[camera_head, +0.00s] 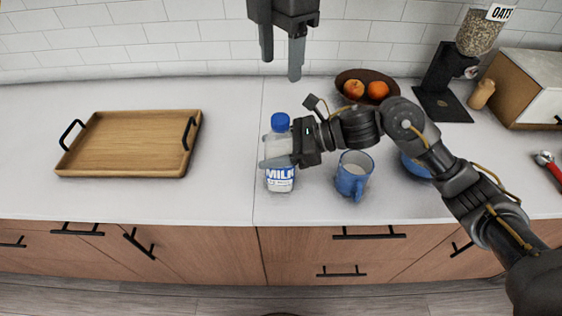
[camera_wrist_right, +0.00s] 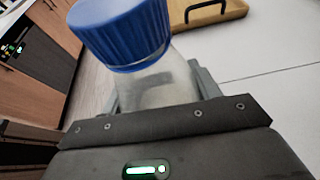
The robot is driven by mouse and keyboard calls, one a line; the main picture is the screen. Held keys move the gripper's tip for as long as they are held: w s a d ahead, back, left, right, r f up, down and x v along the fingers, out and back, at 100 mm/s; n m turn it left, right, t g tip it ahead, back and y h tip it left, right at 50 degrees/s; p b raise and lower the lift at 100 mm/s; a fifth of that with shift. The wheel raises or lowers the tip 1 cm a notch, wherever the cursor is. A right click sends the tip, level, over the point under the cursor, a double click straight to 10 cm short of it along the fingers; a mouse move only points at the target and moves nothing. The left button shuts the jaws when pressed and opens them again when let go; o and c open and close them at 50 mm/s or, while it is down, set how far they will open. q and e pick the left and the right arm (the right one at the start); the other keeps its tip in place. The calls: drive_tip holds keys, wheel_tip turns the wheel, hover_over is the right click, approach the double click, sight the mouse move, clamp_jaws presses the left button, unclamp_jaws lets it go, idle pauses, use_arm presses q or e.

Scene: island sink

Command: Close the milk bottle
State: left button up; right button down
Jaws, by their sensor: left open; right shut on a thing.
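The milk bottle (camera_head: 280,178) stands upright on the white counter in the head view, with a blue cap (camera_head: 280,122) on its top. My right gripper (camera_head: 279,161) is shut on the bottle's upper body, reaching in from the right. In the right wrist view the bottle (camera_wrist_right: 155,88) is between the fingers and its blue cap (camera_wrist_right: 120,32) is close to the camera. I cannot tell whether the cap is screwed tight. My left gripper (camera_head: 281,68) is open and empty, above and behind the bottle, pointing down.
A blue mug (camera_head: 354,180) with a white liquid stands right of the bottle. A blue bowl (camera_head: 416,168) is partly behind my right arm. A brown fruit bowl (camera_head: 367,77) is at the back. A wooden tray (camera_head: 130,172) lies left; the counter between tray and bottle is clear.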

use_arm(q)
drive_tip(key=shift+r, duration=0.1)
use_arm(e)
drive_tip(key=shift+c, duration=1.4)
unclamp_jaws()
use_arm(q)
wheel_tip(320, 180, down, 4)
drive_tip(key=b, duration=0.3)
drive_tip(key=shift+r+b, duration=0.2)
drive_tip(key=shift+b, duration=0.1)
use_arm(e)
drive_tip(key=v, duration=1.1)
use_arm(q)
drive_tip(key=shift+f, duration=0.1)
use_arm(e)
drive_tip(key=shift+f, duration=0.1)
